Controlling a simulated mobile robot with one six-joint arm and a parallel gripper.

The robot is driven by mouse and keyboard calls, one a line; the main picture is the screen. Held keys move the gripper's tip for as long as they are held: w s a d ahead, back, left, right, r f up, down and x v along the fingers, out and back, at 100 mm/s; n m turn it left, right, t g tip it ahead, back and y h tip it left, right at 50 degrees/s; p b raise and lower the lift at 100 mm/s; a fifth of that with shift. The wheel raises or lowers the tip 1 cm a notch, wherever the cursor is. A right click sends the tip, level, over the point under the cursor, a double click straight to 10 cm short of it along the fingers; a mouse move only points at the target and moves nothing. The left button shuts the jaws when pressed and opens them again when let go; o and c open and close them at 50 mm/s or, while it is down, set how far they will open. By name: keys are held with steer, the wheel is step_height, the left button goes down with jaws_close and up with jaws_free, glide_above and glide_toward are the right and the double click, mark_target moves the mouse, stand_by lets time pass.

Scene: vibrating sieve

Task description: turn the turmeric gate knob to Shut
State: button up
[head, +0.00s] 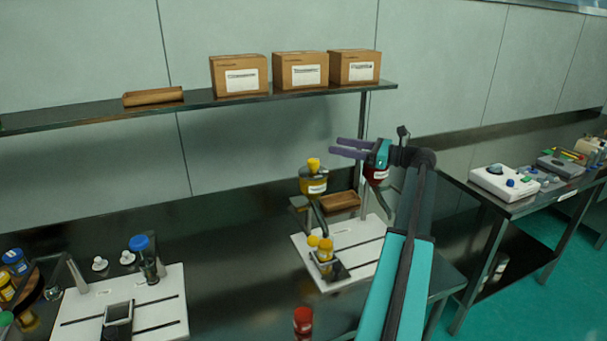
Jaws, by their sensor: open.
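A yellow hopper (314,184) with a pale label and a yellow top piece (313,164) stands in the middle of the bench; the yellow colour suggests turmeric, but the label is too small to read. Below it, two more yellow round pieces (325,245) sit at a small dark device on a white board (357,247). I cannot tell which part is the gate knob, or its setting. My gripper (338,147) is open and empty, its purple fingers pointing left, above and right of the yellow hopper and apart from it. A red labelled container (376,175) is partly hidden behind it.
A shelf (190,103) with three cardboard boxes (301,70) and a brown tray (153,97) runs above the bench. A brown tray (340,200) lies beside the hopper. A red-capped jar (303,320) stands in front. A second white board (170,312) is at left.

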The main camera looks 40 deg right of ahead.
steer(key=b, duration=0.6)
glide_toward(303, 169)
steer(key=s+d+r, duration=0.1)
steer(key=s+r, duration=0.2)
steer(key=s, duration=0.1)
steer(key=shift+w+d+r, duration=0.15)
steer(key=shift+r, duration=0.05)
steer(key=shift+w, duration=0.15)
steer(key=p+x, duration=0.3)
steer(key=x, duration=1)
steer(key=shift+w+a, duration=0.2)
steer(key=shift+w, duration=0.05)
steer(key=c, duration=1)
